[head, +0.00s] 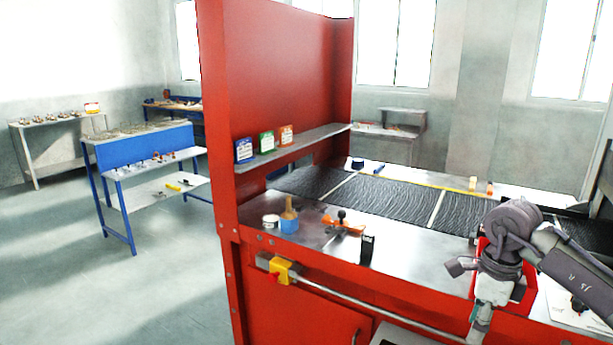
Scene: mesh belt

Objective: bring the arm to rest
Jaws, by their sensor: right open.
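My right arm comes in from the right edge, bends at a dark grey wrist and points down in front of the red bench. My right gripper (478,326) is at the bottom of the picture, open, in front of the bench's front face. Its fingertips are small and close to the lower edge, and I see nothing held in them. My left gripper is out of view.
The red bench (400,268) carries a dark mesh belt (390,203). A red bin (526,296) is close behind my wrist. A glue bottle (289,218), an orange-handled tool (343,222) and a black upright item (367,249) stand on the left worktop.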

